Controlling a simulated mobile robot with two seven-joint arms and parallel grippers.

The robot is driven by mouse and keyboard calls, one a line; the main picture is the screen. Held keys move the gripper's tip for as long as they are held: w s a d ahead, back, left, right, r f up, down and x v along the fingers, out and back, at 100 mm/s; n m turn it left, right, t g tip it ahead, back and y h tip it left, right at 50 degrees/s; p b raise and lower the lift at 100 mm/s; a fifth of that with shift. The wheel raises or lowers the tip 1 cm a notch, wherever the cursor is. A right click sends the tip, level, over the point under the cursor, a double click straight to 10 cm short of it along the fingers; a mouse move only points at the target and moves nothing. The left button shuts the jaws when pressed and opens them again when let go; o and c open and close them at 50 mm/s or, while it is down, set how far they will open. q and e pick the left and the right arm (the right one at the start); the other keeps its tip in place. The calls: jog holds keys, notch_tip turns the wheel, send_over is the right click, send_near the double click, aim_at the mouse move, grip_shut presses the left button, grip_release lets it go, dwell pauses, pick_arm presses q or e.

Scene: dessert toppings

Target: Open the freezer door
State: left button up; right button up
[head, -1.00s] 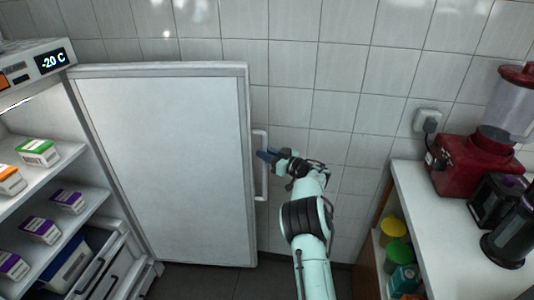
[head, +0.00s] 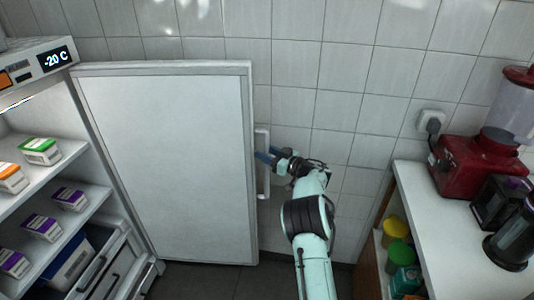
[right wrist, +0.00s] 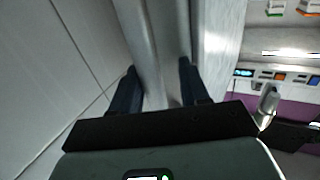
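The freezer door (head: 165,165) stands wide open, swung out to the right of the freezer body (head: 128,215), with its pale inner face showing. Its white vertical handle (head: 263,185) is at the door's right edge, against the tiled wall behind. My right gripper (head: 267,157) is at the upper half of the handle. In the right wrist view, the dark fingers of my right gripper (right wrist: 158,88) are apart, with the grey handle bar (right wrist: 147,45) running between them. I cannot tell whether either finger touches it. My left gripper is not in view.
Freezer shelves (head: 92,205) at left hold several small boxes, with drawers (head: 100,275) below. A counter (head: 450,230) at right carries a red blender (head: 472,165) and dark appliances. Jars stand on a shelf under it. Dark floor shows between door and counter.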

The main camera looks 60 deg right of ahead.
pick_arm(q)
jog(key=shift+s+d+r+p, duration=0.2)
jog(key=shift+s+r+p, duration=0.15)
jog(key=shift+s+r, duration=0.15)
pick_arm(e)
jog(key=s+a, duration=0.2)
jog(key=s, duration=1.1)
jog(key=shift+a, duration=0.2)
